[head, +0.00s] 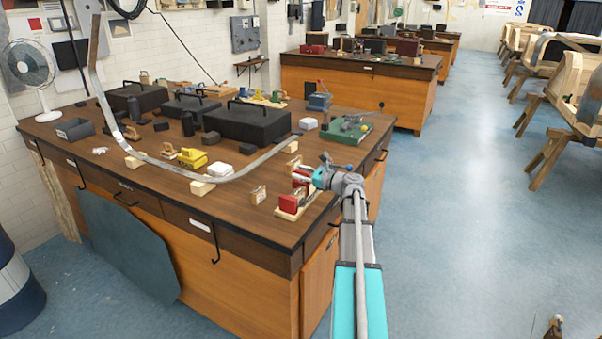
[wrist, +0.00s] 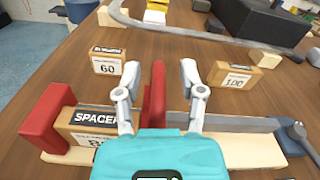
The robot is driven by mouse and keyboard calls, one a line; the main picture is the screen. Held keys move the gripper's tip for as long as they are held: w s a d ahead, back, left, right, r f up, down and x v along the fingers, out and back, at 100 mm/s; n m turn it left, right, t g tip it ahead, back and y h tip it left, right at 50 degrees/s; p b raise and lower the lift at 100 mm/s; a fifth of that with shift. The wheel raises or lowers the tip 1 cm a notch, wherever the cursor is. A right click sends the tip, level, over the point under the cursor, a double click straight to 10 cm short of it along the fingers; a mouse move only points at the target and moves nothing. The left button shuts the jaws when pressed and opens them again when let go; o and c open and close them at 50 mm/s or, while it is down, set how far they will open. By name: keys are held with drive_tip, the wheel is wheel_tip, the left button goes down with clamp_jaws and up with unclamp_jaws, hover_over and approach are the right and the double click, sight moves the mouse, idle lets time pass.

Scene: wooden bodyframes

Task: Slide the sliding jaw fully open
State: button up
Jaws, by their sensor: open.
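A small vise with red jaws stands on a pale wooden base (wrist: 240,150) near the bench's front right corner. The sliding jaw (wrist: 157,95) is an upright red plate in the wrist view. The fixed red jaw (wrist: 47,115) is at the left. A wooden block labelled SPACER (wrist: 88,125) sits between the jaws; its right side is partly hidden by my gripper. My gripper (wrist: 160,70) is open, with one finger on each side of the sliding jaw. Contact cannot be told. In the head view my gripper (head: 322,172) is over the vise, whose red parts (head: 289,203) show.
Wooden blocks labelled 60 (wrist: 108,62) and 100 (wrist: 234,78) stand just beyond the vise. A grey bar (wrist: 235,124) runs along the base to a blue part (wrist: 299,136). A long curved metal strip (head: 232,178) and black cases (head: 247,124) lie farther back.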

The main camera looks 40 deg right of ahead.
drive_tip(key=shift+w, duration=0.15)
clamp_jaws()
idle(0.4)
drive_tip(key=d, duration=0.1)
drive_tip(key=w+d, duration=0.1)
drive_tip(key=d, duration=0.1)
drive_tip(key=w+d, duration=0.1)
drive_tip(key=d, duration=0.1)
drive_tip(key=shift+w+d, duration=0.15)
drive_tip(key=shift+d, duration=0.1)
